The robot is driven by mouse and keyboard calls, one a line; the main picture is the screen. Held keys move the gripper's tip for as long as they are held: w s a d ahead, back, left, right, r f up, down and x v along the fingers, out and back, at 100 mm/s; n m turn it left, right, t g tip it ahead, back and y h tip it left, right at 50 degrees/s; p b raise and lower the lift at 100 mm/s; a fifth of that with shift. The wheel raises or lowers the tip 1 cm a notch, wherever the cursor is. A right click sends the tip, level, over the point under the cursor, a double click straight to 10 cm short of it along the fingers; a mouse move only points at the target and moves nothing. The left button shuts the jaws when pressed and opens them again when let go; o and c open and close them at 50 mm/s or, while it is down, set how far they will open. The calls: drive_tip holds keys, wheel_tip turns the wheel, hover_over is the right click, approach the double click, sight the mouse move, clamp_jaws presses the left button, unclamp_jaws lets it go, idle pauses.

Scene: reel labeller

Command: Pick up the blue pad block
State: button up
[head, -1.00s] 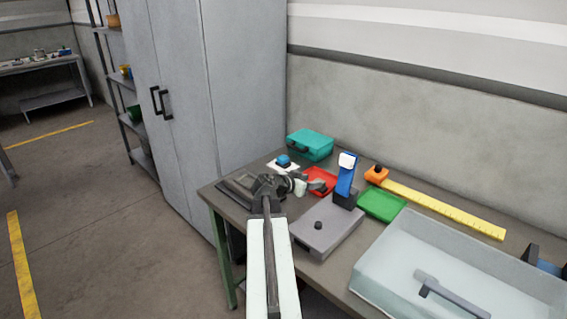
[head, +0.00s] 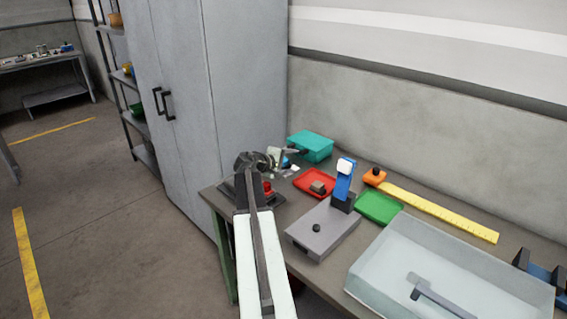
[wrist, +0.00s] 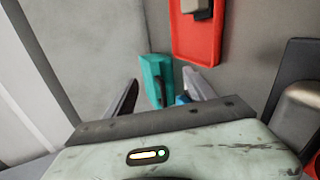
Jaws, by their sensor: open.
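The blue pad block (head: 287,162) is mostly hidden behind my gripper in the head view; only a sliver of blue shows. A corner of its white base (head: 295,168) shows beside it. In the wrist view a small piece of the blue block (wrist: 181,99) shows beside the right finger, its lower part cut off by my gripper body. My gripper (wrist: 160,95) is open, and nothing can be seen held between its fingers. I cannot tell whether a finger touches the block.
A teal case (head: 312,146) stands just behind the block. A red tray (head: 310,177) holding a brownish block (head: 318,187) lies to the right. A red knob (head: 267,187) stands below my wrist. The grey labeller (head: 322,232), green tray (head: 380,207) and clear bin (head: 450,262) fill the right.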

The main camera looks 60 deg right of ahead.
drive_tip(key=w+d+n, duration=0.3)
drive_tip(key=w+n, duration=0.7)
drive_tip(key=n, duration=0.6)
drive_tip(key=shift+n, duration=0.3)
drive_tip(key=f+b, duration=0.4)
drive_tip(key=shift+w+a+f, duration=0.15)
drive_tip(key=shift+w+a, duration=0.1)
drive_tip(key=shift+w, duration=0.05)
drive_tip(key=shift+w+f+b, duration=0.1)
drive_tip(key=shift+f+b, duration=0.1)
drive_tip(key=shift+b, duration=0.2)
drive_tip(key=shift+r+b+x, duration=0.1)
drive_tip(key=shift+b+x, duration=0.55)
drive_tip(key=shift+x, duration=1.3)
drive_tip(key=shift+r+b+x, duration=0.15)
drive_tip(key=shift+b+x, duration=0.5)
drive_tip(key=shift+x, duration=1.35)
drive_tip(key=shift+r, duration=0.1)
drive_tip(key=shift+c, duration=0.6)
clamp_jaws()
